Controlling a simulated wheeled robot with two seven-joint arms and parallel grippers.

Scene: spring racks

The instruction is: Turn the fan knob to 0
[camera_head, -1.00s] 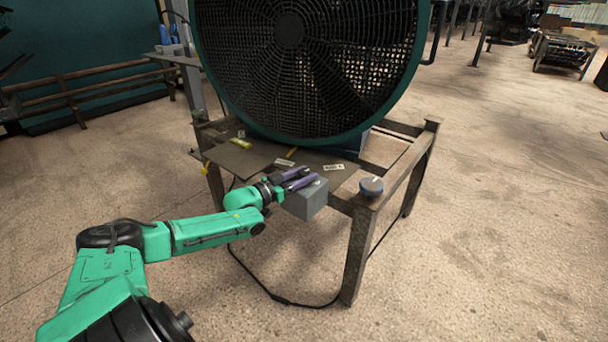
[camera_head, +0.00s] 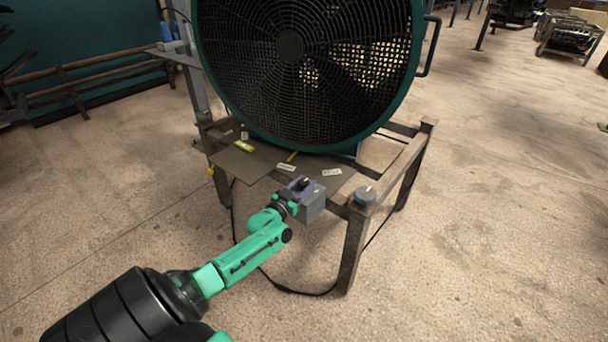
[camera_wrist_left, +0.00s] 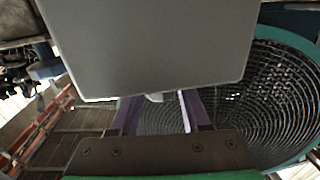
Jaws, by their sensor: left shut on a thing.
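A grey control box (camera_head: 312,207) is mounted at the front edge of the fan's metal stand. My left gripper (camera_head: 302,187), with purple fingers, is at the box, and its jaws are shut on the fan knob. In the left wrist view the grey box (camera_wrist_left: 150,45) fills the top middle. A small pale part of the knob (camera_wrist_left: 155,97) shows at the box's lower edge, between the two fingers. The knob's pointer and its scale cannot be read. My right gripper is not in view.
The large fan (camera_head: 305,75) with a green rim stands behind the box. A round grey object (camera_head: 365,196) sits on the stand's front right corner, close to the box. Labels (camera_head: 286,167) lie on the stand's plate (camera_head: 240,162). A cable (camera_head: 290,290) runs along the open floor.

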